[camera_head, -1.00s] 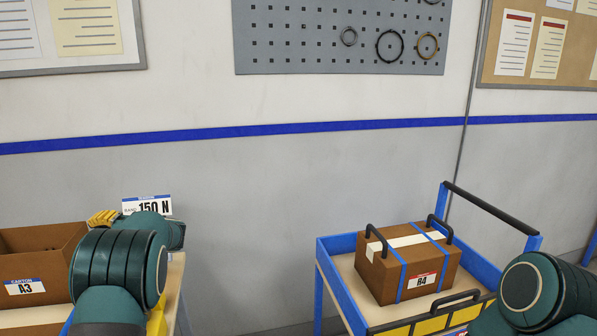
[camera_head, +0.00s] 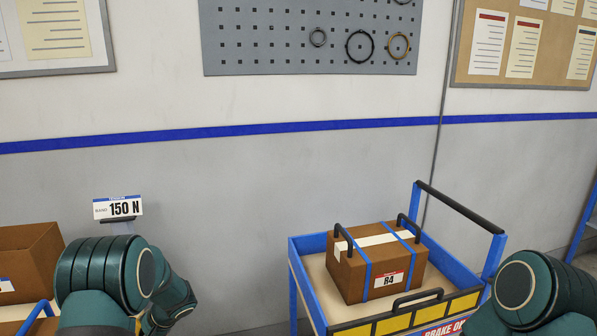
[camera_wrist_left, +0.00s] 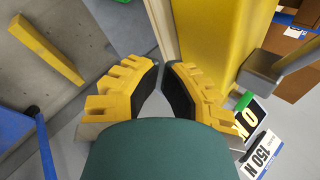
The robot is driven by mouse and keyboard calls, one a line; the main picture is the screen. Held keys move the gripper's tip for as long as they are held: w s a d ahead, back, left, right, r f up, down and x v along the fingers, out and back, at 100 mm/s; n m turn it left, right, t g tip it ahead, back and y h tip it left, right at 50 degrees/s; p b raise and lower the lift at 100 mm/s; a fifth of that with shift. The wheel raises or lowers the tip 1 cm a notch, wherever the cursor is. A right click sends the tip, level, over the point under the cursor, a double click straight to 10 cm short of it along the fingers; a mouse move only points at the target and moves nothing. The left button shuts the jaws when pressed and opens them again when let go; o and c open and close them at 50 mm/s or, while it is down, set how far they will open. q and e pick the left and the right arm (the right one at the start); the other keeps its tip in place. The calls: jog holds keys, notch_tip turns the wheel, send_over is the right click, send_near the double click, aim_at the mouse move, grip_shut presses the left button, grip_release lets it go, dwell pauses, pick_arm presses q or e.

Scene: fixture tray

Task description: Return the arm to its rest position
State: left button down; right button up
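My left arm (camera_head: 105,275) is folded at the lower left of the head view, with its forearm pointing down and right. The left gripper is hidden there. In the left wrist view, its two yellow fingers with black pads (camera_wrist_left: 161,68) stand apart, with a narrow gap at the tips and nothing between them. A yellow panel or post (camera_wrist_left: 208,28) lies beyond the right finger. My right arm (camera_head: 535,290) shows at the lower right of the head view; its gripper is out of frame.
A brown box (camera_head: 32,258) stands at the far left near a "150 N" sign (camera_head: 118,208). A blue-framed cart (camera_head: 455,268) holds a brown box labelled R4 (camera_head: 345,276). A pegboard (camera_head: 260,50) hangs on the wall. The floor space between the left arm and cart looks clear.

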pick_arm(q)
jog(key=s+d+f+h, duration=0.4)
jog(key=s+d+f, duration=0.15)
jog(key=d, duration=0.35)
jog(key=s+d+f+h, duration=0.4)
jog(key=s+d+f, duration=0.15)
jog(key=d, duration=0.35)
jog(key=s+d+n+t+h, duration=0.1)
jog(key=s+d+n+h, duration=0.2)
jog(key=s+d, duration=0.9)
jog(key=d+n, duration=0.1)
jog(key=d, duration=0.1)
jog(key=shift+d+h, duration=0.3)
jog(key=shift+h, duration=0.1)
jog(key=shift+a, duration=0.1)
